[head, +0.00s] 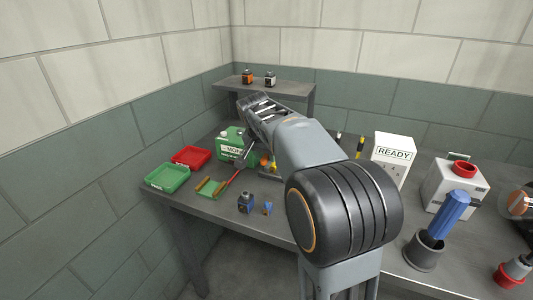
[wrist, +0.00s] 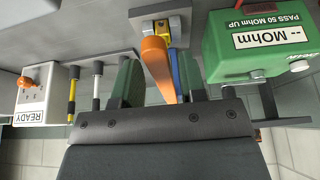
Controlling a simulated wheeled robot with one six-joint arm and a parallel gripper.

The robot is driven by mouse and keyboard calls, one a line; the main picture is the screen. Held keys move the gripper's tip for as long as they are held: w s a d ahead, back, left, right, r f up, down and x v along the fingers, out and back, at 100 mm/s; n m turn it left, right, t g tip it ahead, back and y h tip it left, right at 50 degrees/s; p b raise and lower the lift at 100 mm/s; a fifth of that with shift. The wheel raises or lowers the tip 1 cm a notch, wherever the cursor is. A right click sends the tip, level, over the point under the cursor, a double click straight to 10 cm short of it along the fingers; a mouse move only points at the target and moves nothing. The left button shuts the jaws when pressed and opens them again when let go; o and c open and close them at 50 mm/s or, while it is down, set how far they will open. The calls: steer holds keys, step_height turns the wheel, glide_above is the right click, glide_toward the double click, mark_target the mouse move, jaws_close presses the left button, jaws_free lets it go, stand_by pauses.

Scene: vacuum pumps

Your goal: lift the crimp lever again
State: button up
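In the wrist view an orange lever (wrist: 157,62) rises from a small yellow block on a grey plate (wrist: 160,22). I take it to be the crimp lever; a blue strip (wrist: 175,70) runs beside it. My gripper (wrist: 158,85) is open, with one dark green finger on each side of the lever. The lever's end lies between the fingers, and a gap shows on its left; contact on the right is unclear. In the head view my arm hides most of this spot, and only a small orange-yellow part (head: 268,161) shows beside my gripper (head: 243,156).
A green MOhm meter (wrist: 258,45) stands close beside my gripper. A red bar (head: 230,182), red tray (head: 192,157) and green tray (head: 168,178) lie to the left. The white READY box (head: 393,158) stands right. A shelf (head: 295,90) is behind.

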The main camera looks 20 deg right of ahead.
jaws_close()
steer(key=shift+r, duration=0.15)
